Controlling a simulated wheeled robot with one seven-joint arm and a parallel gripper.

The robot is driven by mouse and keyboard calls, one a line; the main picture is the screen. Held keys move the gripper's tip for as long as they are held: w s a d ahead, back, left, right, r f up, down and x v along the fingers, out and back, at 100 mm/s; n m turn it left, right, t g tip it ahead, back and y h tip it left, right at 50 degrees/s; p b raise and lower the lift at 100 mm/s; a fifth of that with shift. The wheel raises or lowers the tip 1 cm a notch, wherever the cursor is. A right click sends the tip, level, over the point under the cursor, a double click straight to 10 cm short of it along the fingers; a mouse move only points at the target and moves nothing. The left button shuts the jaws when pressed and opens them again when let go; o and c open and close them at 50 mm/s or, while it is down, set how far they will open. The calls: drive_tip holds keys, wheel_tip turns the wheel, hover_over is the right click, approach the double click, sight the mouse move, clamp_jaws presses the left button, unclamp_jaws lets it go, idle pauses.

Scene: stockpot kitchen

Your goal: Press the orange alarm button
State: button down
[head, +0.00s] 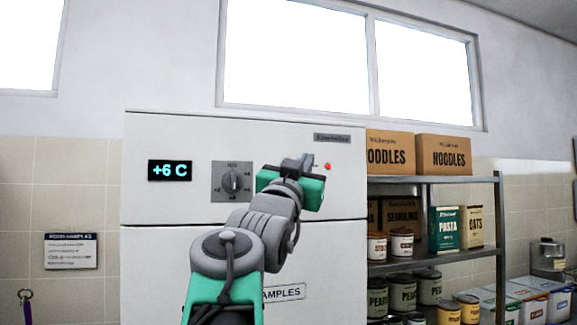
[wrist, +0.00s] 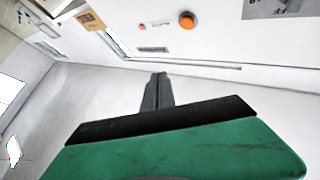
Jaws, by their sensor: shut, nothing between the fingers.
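The orange alarm button (wrist: 187,20) shows in the wrist view as a small round knob on the white front of the fridge, near the top of the picture. In the head view it does not show; my gripper and arm cover that part of the panel. My gripper (head: 304,160) is raised in front of the fridge's upper panel, right of the dial. In the wrist view my gripper (wrist: 158,77) is shut and empty, with its fingertips apart from the button in the picture. I cannot tell whether the fingers touch the panel.
The fridge (head: 180,270) has a +6 C display (head: 170,171), a grey dial (head: 232,182) and a small red lamp (head: 327,166). A shelf rack (head: 500,235) with boxes and tins stands to the right. A sign (head: 70,250) hangs on the tiled wall at left.

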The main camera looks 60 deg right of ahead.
drive_tip(key=shift+w, duration=0.1)
drive_tip(key=w+d+p, duration=0.5)
drive_tip(key=w+d, duration=0.1)
idle(0.4)
drive_tip(key=shift+w+d, duration=0.15)
drive_tip(key=shift+d, duration=0.05)
idle(1.7)
drive_tip(key=shift+w+d, duration=0.2)
drive_tip(key=shift+w, duration=0.05)
